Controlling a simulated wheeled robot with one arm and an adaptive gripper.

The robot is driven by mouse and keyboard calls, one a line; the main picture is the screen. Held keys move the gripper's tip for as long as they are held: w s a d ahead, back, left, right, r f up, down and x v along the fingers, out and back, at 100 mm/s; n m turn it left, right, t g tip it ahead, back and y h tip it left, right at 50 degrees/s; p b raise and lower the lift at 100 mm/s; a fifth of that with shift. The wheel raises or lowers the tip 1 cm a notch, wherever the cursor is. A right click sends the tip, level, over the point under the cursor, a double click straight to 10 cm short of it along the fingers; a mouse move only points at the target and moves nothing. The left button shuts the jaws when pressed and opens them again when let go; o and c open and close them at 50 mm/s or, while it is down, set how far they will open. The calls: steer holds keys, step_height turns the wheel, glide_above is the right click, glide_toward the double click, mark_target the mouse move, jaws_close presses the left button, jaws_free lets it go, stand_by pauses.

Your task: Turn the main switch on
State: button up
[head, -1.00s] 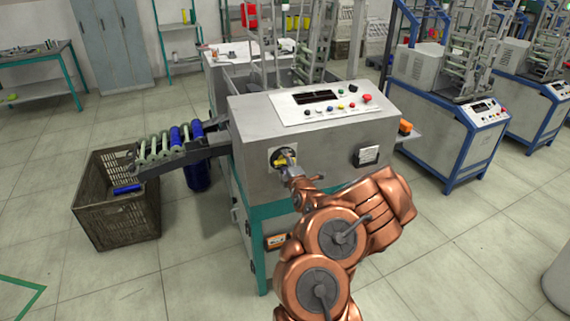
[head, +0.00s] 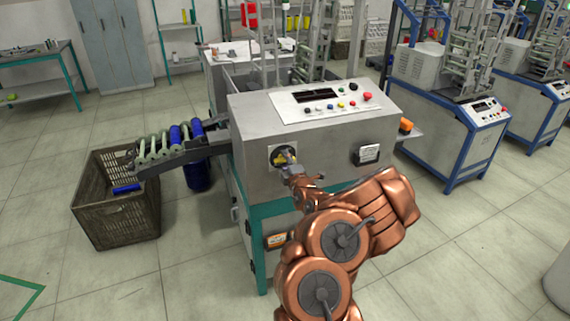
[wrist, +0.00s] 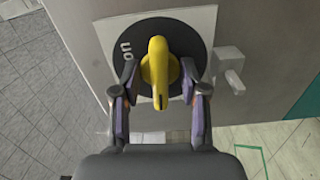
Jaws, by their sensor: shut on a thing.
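The main switch is a yellow handle (wrist: 158,68) on a round black disc (wrist: 183,34) with a pale square plate (wrist: 104,32) behind it. In the wrist view the handle lies nearly upright in the picture, and the white "on" mark is on the disc to its left. My gripper (wrist: 158,80) has one finger on each side of the handle and is shut on it. In the head view the switch (head: 277,157) is on the front of the grey machine (head: 325,160), partly hidden by my gripper (head: 288,158).
The sloped control panel (head: 320,102) with coloured buttons is above the switch. A grey box (wrist: 230,68) sticks out beside the plate in the wrist view. A bobbin rack (head: 185,152) and a brown crate (head: 118,205) stand to the left. The floor in front is open.

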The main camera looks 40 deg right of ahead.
steer(key=shift+m+b, duration=1.4)
steer(key=shift+m, duration=0.1)
steer(key=shift+f, duration=0.1)
steer(key=shift+m+b, duration=1.35)
steer(key=shift+m, duration=0.55)
steer(key=shift+m+b, duration=0.4)
steer(key=shift+m, duration=0.1)
steer(key=shift+m+b, duration=0.55)
steer(key=shift+m, duration=0.85)
